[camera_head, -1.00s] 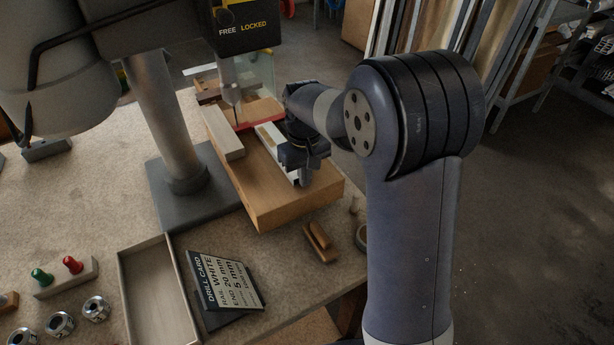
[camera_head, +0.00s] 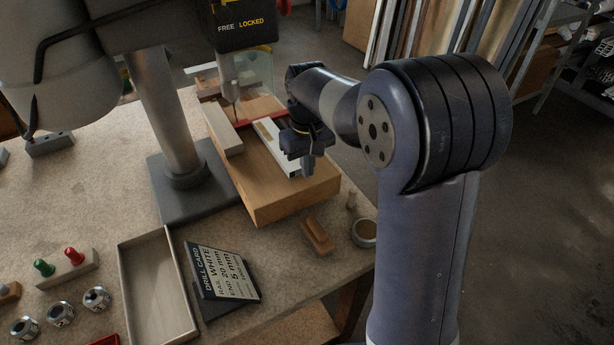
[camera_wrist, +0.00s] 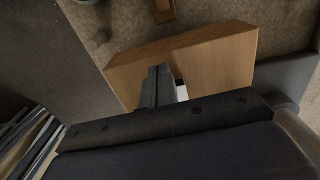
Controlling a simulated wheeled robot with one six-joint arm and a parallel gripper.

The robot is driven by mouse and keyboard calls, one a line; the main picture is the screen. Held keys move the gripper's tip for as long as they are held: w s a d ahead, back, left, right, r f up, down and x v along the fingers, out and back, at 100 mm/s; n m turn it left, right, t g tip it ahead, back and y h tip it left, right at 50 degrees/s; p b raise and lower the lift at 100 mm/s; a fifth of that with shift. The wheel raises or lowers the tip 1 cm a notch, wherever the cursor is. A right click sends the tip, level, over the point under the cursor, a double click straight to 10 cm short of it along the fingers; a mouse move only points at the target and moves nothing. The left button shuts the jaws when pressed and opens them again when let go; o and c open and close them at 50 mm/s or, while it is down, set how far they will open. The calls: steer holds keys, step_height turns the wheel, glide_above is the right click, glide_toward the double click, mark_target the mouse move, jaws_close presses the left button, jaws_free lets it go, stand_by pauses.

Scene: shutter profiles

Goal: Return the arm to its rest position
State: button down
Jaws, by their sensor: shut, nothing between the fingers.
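My gripper (camera_head: 308,165) hangs above the near right part of the wooden drill table block (camera_head: 285,195), fingers pointing down. Its fingers are shut with nothing between them; they also show in the wrist view (camera_wrist: 158,90) over the wooden block. A white profile (camera_head: 277,145) lies on the block beside the gripper, apart from it as far as I can tell. Its near end is partly hidden behind my gripper. My arm reaches in from the right, with the elbow raised.
The drill press column (camera_head: 165,120) stands left of the block, below its head (camera_head: 245,25). A drill card (camera_head: 222,272), an empty tray (camera_head: 122,285), a small wooden piece (camera_head: 317,236) and a round cup (camera_head: 364,233) lie in front.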

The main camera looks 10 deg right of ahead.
step_height(320, 180, up, 6)
steer(key=shift+s+f, duration=0.1)
steer(key=shift+s, duration=0.05)
stand_by(0.3)
